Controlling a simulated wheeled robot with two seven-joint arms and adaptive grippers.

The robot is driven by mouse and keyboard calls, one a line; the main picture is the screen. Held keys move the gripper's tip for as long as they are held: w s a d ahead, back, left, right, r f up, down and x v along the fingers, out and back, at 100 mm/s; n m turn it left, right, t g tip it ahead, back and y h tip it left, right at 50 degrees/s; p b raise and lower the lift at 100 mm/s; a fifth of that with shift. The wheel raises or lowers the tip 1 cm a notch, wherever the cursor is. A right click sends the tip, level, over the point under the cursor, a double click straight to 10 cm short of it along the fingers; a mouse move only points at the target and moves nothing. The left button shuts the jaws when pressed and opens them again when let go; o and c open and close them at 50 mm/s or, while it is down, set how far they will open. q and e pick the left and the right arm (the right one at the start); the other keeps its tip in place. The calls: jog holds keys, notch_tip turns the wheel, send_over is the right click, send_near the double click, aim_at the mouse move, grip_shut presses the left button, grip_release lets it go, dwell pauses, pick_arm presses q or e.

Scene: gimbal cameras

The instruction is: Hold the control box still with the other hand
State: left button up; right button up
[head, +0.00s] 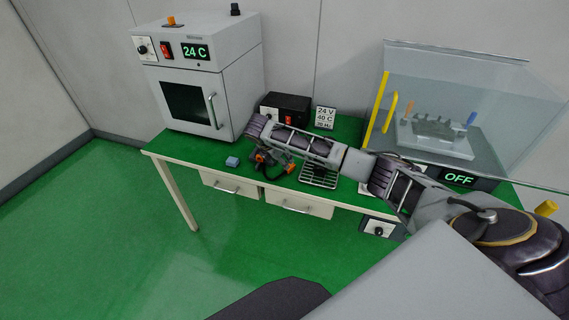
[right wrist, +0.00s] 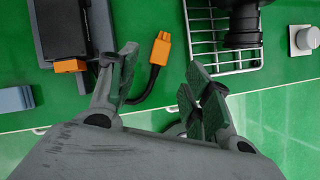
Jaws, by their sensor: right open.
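A dark grey box with an orange socket, which looks like the control box (right wrist: 62,22), lies on the green table in the right wrist view, left of the gripper's fingers. In the head view my right arm mostly hides it. An orange plug (right wrist: 161,47) on a black cable lies between and beyond the fingertips. My right gripper (right wrist: 160,85) is open, with nothing seen held between its fingers. In the head view it is over the table's front part (head: 272,163). A black cylindrical part (right wrist: 242,25) is over a wire rack (right wrist: 200,30). My left gripper is not in view.
A blue-grey block (head: 232,162) lies near the front edge. An oven (head: 200,75) reading 24 C stands at the left. A black box with a red switch (head: 290,106) and a sign (head: 325,117) stand behind. A clear hood (head: 470,90) is at the right.

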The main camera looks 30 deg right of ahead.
jog(key=shift+v, duration=2.15)
jog(key=shift+a+f, duration=0.1)
